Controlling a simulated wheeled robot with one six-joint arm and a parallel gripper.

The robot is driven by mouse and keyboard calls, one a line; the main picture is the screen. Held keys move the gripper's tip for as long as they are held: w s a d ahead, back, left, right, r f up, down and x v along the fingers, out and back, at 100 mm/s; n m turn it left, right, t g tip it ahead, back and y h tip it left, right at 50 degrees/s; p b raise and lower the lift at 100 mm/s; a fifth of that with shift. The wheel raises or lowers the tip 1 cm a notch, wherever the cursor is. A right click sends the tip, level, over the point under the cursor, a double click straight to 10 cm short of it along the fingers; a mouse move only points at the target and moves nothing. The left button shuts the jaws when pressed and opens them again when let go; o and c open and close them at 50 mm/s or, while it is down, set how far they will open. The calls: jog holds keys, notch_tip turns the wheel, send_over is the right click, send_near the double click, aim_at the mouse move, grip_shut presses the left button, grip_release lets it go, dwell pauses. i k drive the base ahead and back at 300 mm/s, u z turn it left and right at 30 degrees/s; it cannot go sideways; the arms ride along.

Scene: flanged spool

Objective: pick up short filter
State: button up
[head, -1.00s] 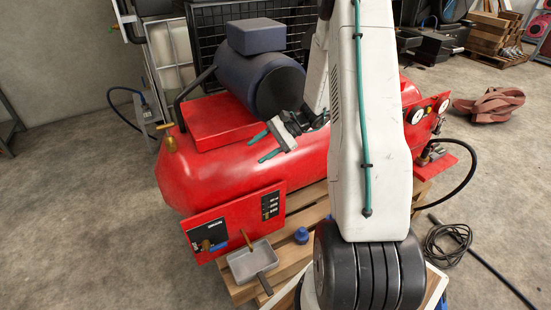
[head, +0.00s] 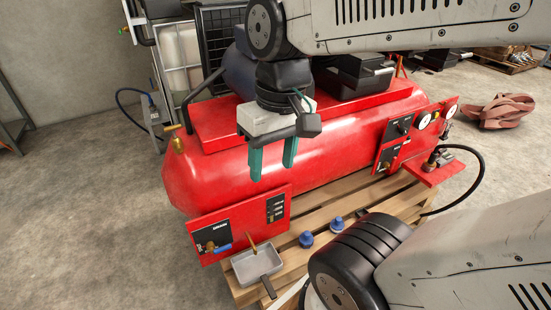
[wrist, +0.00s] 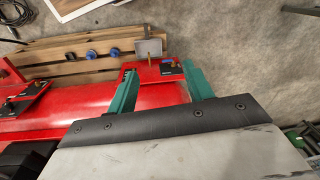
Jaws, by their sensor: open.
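Two small blue capped pieces stand on the wooden pallet in front of the red tank, a left one (head: 306,239) and a right one (head: 336,223). They look alike, and I cannot tell which is the short filter. The fingers (wrist: 158,70) also show in the wrist view.
The red compressor tank (head: 330,140) lies close behind my fingers. A grey pan (head: 257,262) sits at the pallet's left front, below a red panel (head: 240,225). A black hose (head: 480,180) curves at the right.

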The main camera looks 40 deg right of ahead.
aim_at(336, 225)
jog(key=z, duration=1.45)
